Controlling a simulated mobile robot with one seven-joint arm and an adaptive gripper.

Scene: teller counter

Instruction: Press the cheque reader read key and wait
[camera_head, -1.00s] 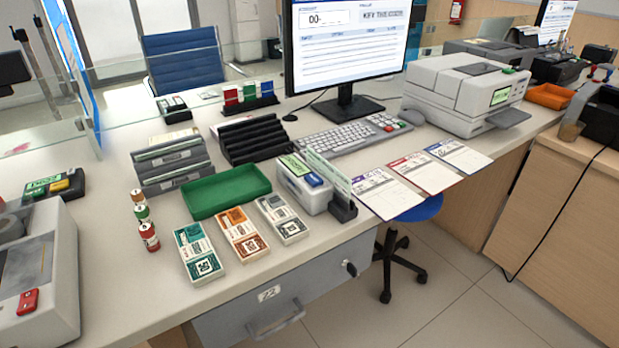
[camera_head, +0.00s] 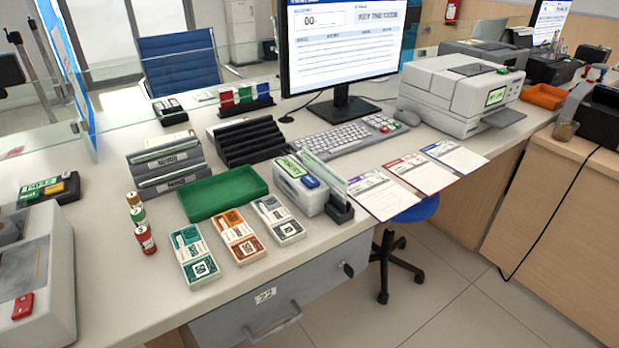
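A small white device (camera_head: 306,199) with a green display (camera_head: 291,166) and a blue key (camera_head: 309,182) stands on the counter, right of the green tray; it looks like the cheque reader. An upright slip (camera_head: 325,172) stands along its right side, with its lower end in a black holder (camera_head: 340,212). The key's lettering is too small to read. My gripper is not in view, and nothing touches the blue key.
A green tray (camera_head: 262,181) and several banknote bundles (camera_head: 238,236) lie left of and in front of the device. Forms (camera_head: 414,172) lie to its right. A keyboard (camera_head: 347,140) and monitor (camera_head: 340,45) stand behind. A glass screen crosses the counter's far side.

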